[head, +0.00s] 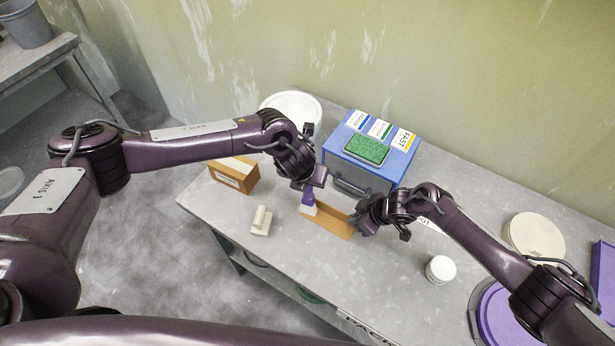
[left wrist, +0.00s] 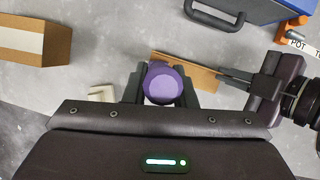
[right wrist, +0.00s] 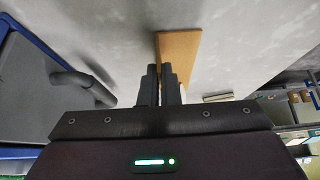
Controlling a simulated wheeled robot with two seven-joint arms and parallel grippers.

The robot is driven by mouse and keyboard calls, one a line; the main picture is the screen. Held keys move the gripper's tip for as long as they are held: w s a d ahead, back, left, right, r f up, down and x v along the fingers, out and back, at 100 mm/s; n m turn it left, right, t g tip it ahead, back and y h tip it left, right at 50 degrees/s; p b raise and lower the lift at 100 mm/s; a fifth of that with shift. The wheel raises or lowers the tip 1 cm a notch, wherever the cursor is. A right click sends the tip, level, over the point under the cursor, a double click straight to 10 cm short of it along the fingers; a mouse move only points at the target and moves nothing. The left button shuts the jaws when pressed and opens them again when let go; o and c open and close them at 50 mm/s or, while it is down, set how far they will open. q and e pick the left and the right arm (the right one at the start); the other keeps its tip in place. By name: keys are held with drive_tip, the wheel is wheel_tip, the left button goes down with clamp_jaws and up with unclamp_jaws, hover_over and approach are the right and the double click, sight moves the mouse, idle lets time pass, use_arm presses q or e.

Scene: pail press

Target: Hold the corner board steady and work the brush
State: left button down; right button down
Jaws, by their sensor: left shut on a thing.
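The orange-brown corner board (head: 335,222) stands on edge on the grey bench; it also shows in the left wrist view (left wrist: 205,77) and right wrist view (right wrist: 180,44). My left gripper (head: 307,190) is shut on the brush (head: 308,201), whose purple handle end (left wrist: 163,83) faces the left wrist camera. The pale brush head is at the board's left end; whether it touches is unclear. My right gripper (head: 364,214) is at the board's right end, its fingers (right wrist: 162,84) close together with the board's end between them. The gripped edge is mostly hidden.
A blue case (head: 372,158) with a green pad stands behind the board. A cardboard box (head: 234,174) and cream block (head: 260,222) lie left. A white jar (head: 440,269), pale disc (head: 534,238) and purple lid (head: 505,318) are right. Bare bench lies in front.

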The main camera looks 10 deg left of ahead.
use_arm(q)
drive_tip(key=shift+d, duration=0.1)
drive_tip(key=shift+s+d, duration=0.3)
drive_tip(key=shift+d, duration=0.35)
drive_tip(key=shift+s+d, duration=0.25)
drive_tip(key=shift+d, duration=0.4)
drive_tip(key=shift+s+d+f, duration=0.1)
drive_tip(key=shift+s+d, duration=0.2)
drive_tip(key=shift+d, duration=0.4)
drive_tip(key=shift+s+d, duration=0.25)
drive_tip(key=shift+d, duration=0.4)
drive_tip(key=shift+s+d, duration=0.1)
drive_tip(key=shift+s+d, duration=0.25)
drive_tip(key=shift+d, duration=0.4)
drive_tip(key=shift+s+d, duration=0.25)
drive_tip(key=shift+d, duration=0.4)
drive_tip(key=shift+a, duration=0.1)
drive_tip(key=shift+w+a, duration=0.3)
drive_tip(key=shift+a, duration=0.4)
drive_tip(key=shift+w+a, duration=0.3)
drive_tip(key=shift+a, duration=0.4)
